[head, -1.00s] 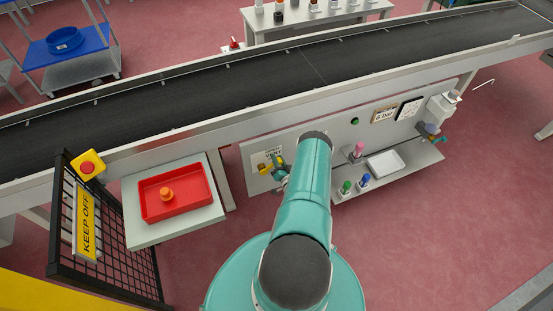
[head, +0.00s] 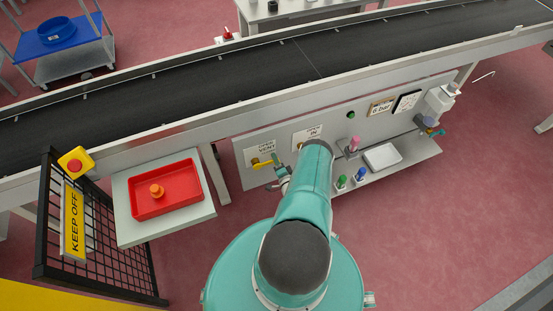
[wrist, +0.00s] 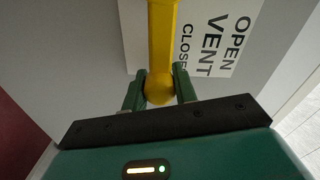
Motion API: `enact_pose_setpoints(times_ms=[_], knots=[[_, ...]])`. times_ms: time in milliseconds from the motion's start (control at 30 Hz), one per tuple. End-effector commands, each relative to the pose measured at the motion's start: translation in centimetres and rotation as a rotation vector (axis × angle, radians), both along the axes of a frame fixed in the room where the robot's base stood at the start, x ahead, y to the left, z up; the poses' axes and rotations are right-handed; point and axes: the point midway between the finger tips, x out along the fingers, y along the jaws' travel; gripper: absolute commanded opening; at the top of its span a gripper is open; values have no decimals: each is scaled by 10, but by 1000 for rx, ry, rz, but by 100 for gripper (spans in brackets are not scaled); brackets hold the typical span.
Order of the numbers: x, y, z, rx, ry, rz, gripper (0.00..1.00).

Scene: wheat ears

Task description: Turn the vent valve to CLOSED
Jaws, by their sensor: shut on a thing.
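The vent valve's yellow handle (head: 263,163) is on the light panel under the conveyor, below a white label (head: 260,148) reading OPEN and VENT. In the wrist view the handle (wrist: 163,45) runs from the top edge down to a rounded end between the fingers. My gripper (wrist: 160,90) is shut on that end, one green finger on each side. The label (wrist: 222,40) also shows CLOSED beside the handle, its last letter hidden. In the head view my gripper (head: 279,170) is small, at the handle's right end, partly beside my arm.
A second label (head: 308,135) and yellow handle are just right, close to my arm. Further right are bottles (head: 350,180), a white tray (head: 383,156) and a gauge (head: 407,102). A red tray (head: 185,202) with an orange knob stands left, near a black mesh guard (head: 105,235).

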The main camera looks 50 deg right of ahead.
Motion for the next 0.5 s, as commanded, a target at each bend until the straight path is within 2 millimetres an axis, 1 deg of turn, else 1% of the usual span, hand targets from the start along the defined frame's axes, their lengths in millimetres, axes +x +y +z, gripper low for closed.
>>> enact_pose_setpoints(times_ms=[467,500], knots=[[0,-1,-3,21,-9,2,0],[0,-1,-3,21,-9,2,32]])
